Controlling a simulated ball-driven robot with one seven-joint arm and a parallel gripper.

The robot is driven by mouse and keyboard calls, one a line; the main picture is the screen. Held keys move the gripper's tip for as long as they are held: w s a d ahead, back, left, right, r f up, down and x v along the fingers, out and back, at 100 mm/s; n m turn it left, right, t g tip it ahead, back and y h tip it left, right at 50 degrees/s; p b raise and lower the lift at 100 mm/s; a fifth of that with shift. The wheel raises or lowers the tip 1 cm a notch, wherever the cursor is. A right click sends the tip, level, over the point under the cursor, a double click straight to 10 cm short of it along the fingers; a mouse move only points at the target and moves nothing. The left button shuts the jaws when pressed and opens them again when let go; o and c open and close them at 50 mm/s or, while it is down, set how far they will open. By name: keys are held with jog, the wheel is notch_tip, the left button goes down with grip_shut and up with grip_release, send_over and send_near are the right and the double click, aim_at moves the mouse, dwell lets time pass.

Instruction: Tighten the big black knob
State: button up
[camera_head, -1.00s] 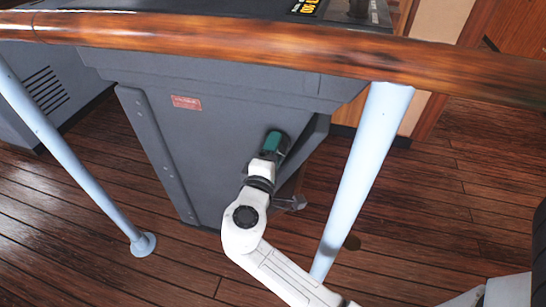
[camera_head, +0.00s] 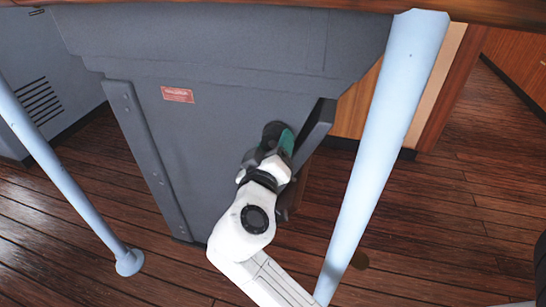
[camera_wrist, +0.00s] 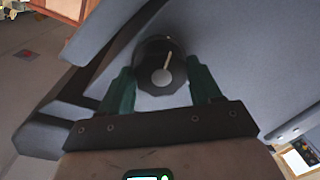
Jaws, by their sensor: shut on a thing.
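The big black knob (camera_wrist: 161,66) shows in the wrist view, on the grey console's side panel. In the head view my gripper (camera_head: 277,142) is at the right part of the console's front, beside the slanted edge brace. The knob is mostly hidden there by my gripper; a dark round part shows just above the fingers.
The grey console (camera_head: 215,110) carries a red label (camera_head: 178,94). A pale blue post (camera_head: 385,140) stands right of my arm, and another post (camera_head: 70,190) stands at the left. A wooden rail (camera_head: 330,8) runs across the top. The plank floor (camera_head: 450,220) at right is mostly clear.

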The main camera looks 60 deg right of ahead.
jog(key=shift+f+m+b, duration=0.25)
jog(key=shift+m+b, duration=0.75)
jog(key=shift+r, duration=0.1)
jog(key=o, duration=1.1)
jog(key=shift+c, duration=0.2)
jog(key=shift+a+r, duration=0.1)
jog(key=p+v, duration=0.2)
jog(key=v, duration=0.8)
jog(key=shift+s+a, duration=0.25)
